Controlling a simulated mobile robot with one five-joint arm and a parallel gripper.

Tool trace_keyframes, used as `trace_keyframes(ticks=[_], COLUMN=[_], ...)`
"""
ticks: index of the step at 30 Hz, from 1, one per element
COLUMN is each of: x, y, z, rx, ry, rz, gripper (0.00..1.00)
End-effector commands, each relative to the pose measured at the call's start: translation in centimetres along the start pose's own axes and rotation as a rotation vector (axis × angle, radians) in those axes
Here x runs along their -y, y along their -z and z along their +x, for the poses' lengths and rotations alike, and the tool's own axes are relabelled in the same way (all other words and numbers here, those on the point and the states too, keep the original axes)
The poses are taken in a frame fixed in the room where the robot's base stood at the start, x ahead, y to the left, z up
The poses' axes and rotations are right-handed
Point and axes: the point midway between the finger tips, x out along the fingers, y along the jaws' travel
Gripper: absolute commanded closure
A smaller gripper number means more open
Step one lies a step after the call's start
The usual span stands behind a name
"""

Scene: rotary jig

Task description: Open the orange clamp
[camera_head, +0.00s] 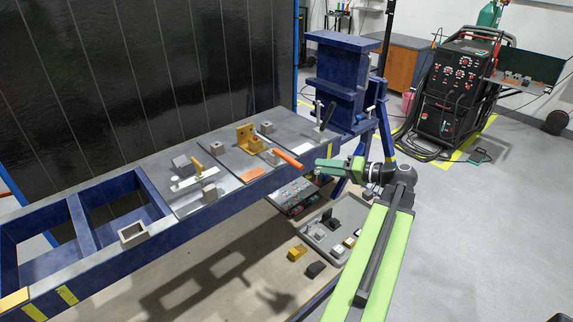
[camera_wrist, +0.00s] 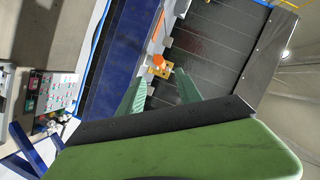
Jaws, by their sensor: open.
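The orange clamp (camera_head: 287,159) is on the grey jig table, right of the yellow angle bracket. Its orange handle slants down over the front edge, its free end toward my gripper (camera_head: 321,168). My green gripper is open and empty, just right of the handle end and apart from it. In the wrist view, the round orange handle end (camera_wrist: 158,60) shows just beyond and between the two spread fingertips (camera_wrist: 160,76). The clamp's base is partly hidden behind the handle.
The yellow angle bracket (camera_head: 247,138) stands on the table behind the handle. A yellow-handled clamp (camera_head: 197,168) is to the left, and a dark-handled clamp (camera_head: 327,114) to the right. A blue steel frame (camera_head: 343,75) rises at the table's right end. A parts tray (camera_head: 316,240) lies below.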

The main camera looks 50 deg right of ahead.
Motion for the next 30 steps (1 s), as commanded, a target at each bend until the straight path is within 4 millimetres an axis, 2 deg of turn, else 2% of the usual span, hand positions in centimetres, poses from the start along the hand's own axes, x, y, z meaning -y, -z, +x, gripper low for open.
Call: trace_keyframes(ticks=[1, 9, 15, 21, 30], x=[-0.2, -0.2, -0.2, -0.1, 0.0], y=[-0.2, -0.2, -0.2, -0.1, -0.1], z=[1.4, 8.4, 12.6, 14.6, 14.8], rx=[0.003, 0.005, 0.004, 0.003, 0.003], ry=[0.002, 0.002, 0.001, 0.0, 0.0], rz=[-0.001, 0.0, 0.0, 0.001, 0.001], gripper=[0.59, 0.59, 0.59, 0.59, 0.6])
